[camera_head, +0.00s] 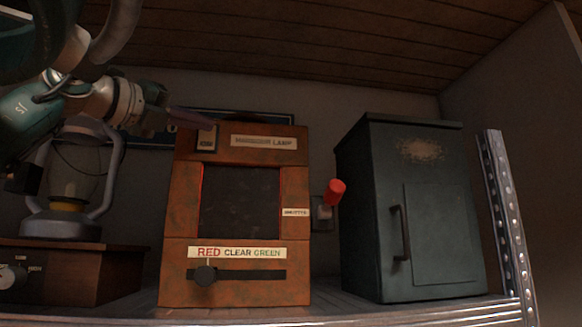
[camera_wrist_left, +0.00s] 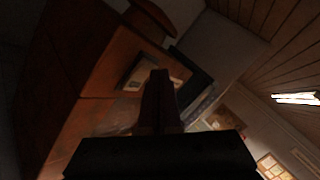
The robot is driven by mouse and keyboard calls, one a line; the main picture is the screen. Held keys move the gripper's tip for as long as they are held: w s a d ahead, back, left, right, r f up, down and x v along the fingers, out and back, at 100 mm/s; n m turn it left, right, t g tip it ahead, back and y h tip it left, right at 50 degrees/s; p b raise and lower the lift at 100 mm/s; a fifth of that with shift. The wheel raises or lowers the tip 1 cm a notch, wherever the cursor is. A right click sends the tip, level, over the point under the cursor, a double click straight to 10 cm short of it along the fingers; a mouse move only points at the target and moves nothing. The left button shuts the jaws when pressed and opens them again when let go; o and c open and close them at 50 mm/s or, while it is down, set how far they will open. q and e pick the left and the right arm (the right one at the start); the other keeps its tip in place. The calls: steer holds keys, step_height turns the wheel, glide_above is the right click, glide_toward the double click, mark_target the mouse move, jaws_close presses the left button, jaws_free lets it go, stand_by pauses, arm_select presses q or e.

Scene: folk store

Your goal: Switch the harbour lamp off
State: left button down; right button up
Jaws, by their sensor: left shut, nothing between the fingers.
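The harbour lamp (camera_head: 235,225) is a rust-orange box on the shelf, with a "HARBOUR LAMP" label. Its window (camera_head: 240,203) is dark, with a thin red line along the left edge. A small switch plate (camera_head: 206,143) sits at its upper left. A slider knob (camera_head: 206,275) stands under "RED" on the colour strip. A red-tipped lever (camera_head: 335,190) is at its right side. My left gripper (camera_head: 205,123) is shut and empty, its tips at the plate's top. In the left wrist view the fingers (camera_wrist_left: 158,85) overlap the switch plate (camera_wrist_left: 137,76); I cannot tell if they touch. My right gripper is out of view.
A lantern (camera_head: 72,190) stands on a wooden box (camera_head: 115,265) at the left, beneath my left arm. A dark green metal cabinet (camera_head: 370,220) stands right of the lamp. A perforated metal post (camera_head: 505,220) bounds the shelf (camera_head: 420,312) at right.

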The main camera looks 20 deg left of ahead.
arm_select(q)
steer(key=shift+w, duration=0.1)
stand_by(0.4)
steer(key=shift+s+d+f+b, duration=0.1)
steer(key=shift+s+d+b, duration=0.2)
steer(key=shift+s+b, duration=0.35)
